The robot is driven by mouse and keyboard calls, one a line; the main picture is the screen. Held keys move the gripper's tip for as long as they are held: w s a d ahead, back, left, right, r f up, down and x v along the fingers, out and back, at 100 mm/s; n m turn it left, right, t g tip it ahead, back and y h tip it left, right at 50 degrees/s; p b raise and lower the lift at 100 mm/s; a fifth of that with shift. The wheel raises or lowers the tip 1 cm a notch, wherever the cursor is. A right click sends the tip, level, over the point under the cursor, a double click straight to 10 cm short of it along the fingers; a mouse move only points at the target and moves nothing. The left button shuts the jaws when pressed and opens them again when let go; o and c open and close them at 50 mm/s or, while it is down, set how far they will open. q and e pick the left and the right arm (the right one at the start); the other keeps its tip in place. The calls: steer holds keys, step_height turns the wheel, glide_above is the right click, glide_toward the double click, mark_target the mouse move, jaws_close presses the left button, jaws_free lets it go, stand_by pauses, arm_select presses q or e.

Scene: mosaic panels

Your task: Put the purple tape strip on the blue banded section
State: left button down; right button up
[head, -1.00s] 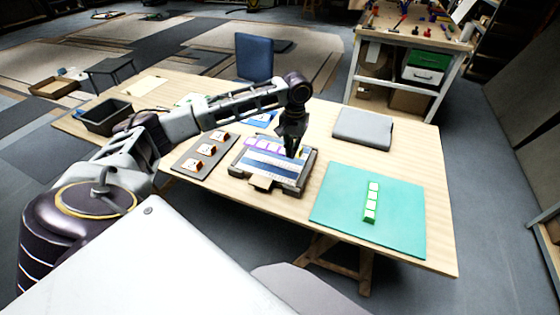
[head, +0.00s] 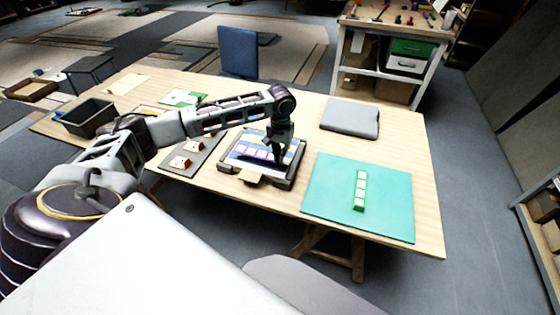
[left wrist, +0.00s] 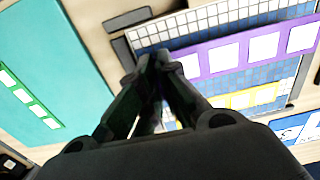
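The purple tape strip (head: 256,152), with white squares, lies across the framed mosaic panel (head: 244,172). In the left wrist view, the strip (left wrist: 208,58) has blue tiles along both sides and looks parallel to the tile rows. A yellow strip (left wrist: 238,101) with white squares is beside it. My left gripper (head: 277,163) is low over the panel at the strip's right end in the head view. In the left wrist view, its fingertips (left wrist: 155,60) are together beside the strip's end; whether they touch it is unclear. My right gripper is out of view.
A teal mat (head: 325,185) with a green strip (head: 360,190) lies right of the panel. A brown board (head: 207,150) with small tiles is at the left. A grey slab (head: 349,117) lies behind, and a dark bin (head: 88,118) stands far left.

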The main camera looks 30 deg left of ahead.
arm_select(q)
steer(key=shift+f, duration=1.75)
steer(key=shift+f, duration=0.1)
steer(key=c, duration=1.6)
jaws_free()
steer(key=shift+c, duration=0.2)
step_height(320, 180, up, 12)
steer(key=shift+r, duration=0.15)
